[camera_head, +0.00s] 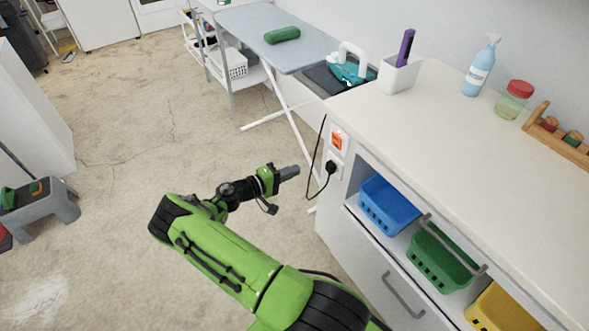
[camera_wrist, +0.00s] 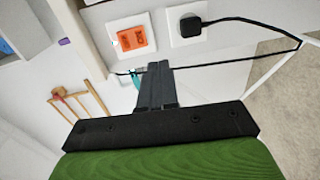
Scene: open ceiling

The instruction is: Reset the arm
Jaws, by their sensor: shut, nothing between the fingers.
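My green arm reaches forward from the bottom of the head view over the floor. My gripper (camera_head: 289,172) is at its end, left of the white counter and close to its end panel. In the wrist view my gripper (camera_wrist: 156,68) shows its two dark fingers pressed together, with nothing between them. It points toward the wall panel with an orange switch (camera_wrist: 131,38) and a black plug (camera_wrist: 190,24). Whether the fingertips touch the black cord behind them I cannot tell.
The counter (camera_head: 440,120) holds a blue spray bottle (camera_head: 480,68) and a jar (camera_head: 514,99). Blue (camera_head: 389,204), green (camera_head: 440,259) and yellow bins sit on the shelf below. An ironing board (camera_head: 265,30) stands behind. A grey stool (camera_head: 38,205) is at left; the floor between is clear.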

